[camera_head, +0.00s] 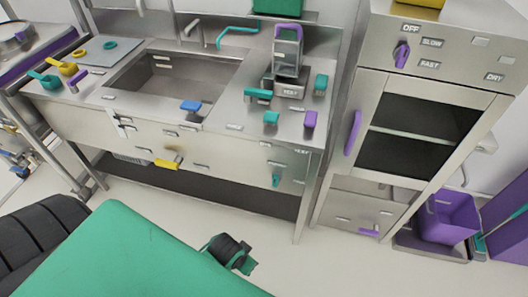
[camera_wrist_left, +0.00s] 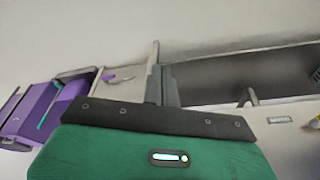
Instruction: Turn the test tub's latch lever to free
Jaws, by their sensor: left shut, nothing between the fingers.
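A grey metal tub (camera_head: 287,52) with a purple top handle stands upright on a block marked TEST (camera_head: 290,90), at the right end of the steel bench. A teal lever (camera_head: 258,93) sticks out level to the left of this block. Another teal lever (camera_head: 276,180) hangs on the bench front below, near a second TEST label. I cannot tell which is the latch lever. My left gripper (camera_wrist_left: 158,68) is shut and empty in the left wrist view, apart from the furniture. A black and green part of mine shows low in the head view. My right gripper is not in view.
The steel bench (camera_head: 235,127) has a sink, a blue handle (camera_head: 191,106) and a yellow handle (camera_head: 168,163). Teal (camera_head: 271,118) and purple (camera_head: 310,120) knobs stand by its front right edge. A cabinet (camera_head: 365,90) and a purple bin (camera_head: 447,217) stand right. Floor before the bench is clear.

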